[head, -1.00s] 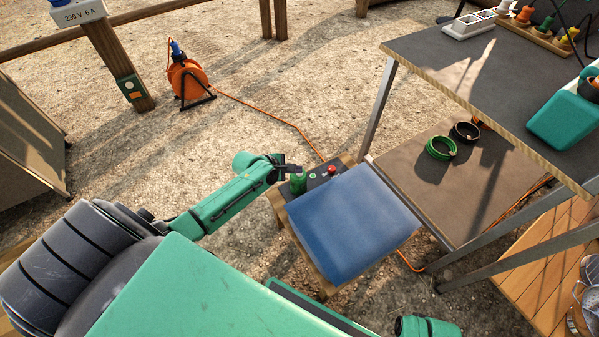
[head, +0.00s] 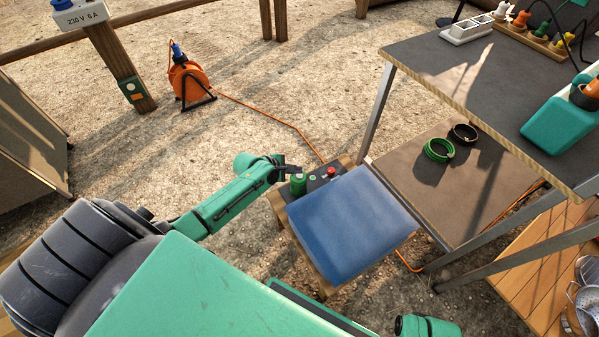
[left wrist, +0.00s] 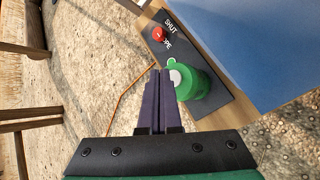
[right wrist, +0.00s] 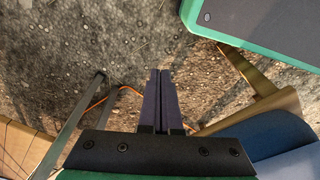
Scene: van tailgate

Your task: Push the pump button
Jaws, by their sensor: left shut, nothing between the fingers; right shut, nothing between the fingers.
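A dark control panel (head: 318,178) sits on a wooden stand beside a blue pad. It carries a red round button (head: 331,171) and a green cylinder (head: 298,184) with a light top. The left wrist view shows the red button (left wrist: 158,33), lettering that includes "SHUT", and the green cylinder (left wrist: 193,84). I cannot tell for sure which is the pump button. My left gripper (head: 297,169) is shut and empty, its tips at the cylinder's top edge; whether they touch is unclear. My right gripper (right wrist: 158,72) is shut and empty over gravel.
The blue pad (head: 350,222) covers most of the stand. A workbench (head: 470,75) with a lower shelf holding a green ring (head: 438,150) and a black ring (head: 464,133) stands at right. An orange cable reel (head: 188,82) stands on open gravel at the back left.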

